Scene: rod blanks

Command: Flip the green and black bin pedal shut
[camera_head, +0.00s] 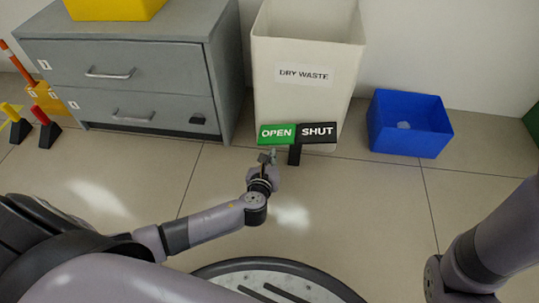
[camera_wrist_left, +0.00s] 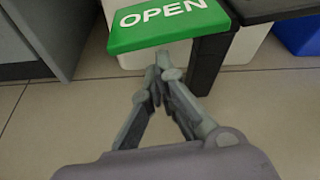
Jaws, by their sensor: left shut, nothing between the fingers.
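The bin pedal is a flat bar with a green half (camera_head: 276,134) marked OPEN on the left and a black half (camera_head: 317,133) marked SHUT on the right. It sits on a short black post in front of the white bin (camera_head: 303,95) labelled DRY WASTE. My left gripper (camera_head: 269,155) is shut and empty, just in front of and below the green half. The right gripper is out of view.
A grey drawer cabinet (camera_head: 140,65) stands left of the bin. A blue open bin (camera_head: 408,125) with a small pale item inside stands to the right. Coloured pieces on black stands are at the far left. The tiled floor (camera_head: 350,200) in front is clear.

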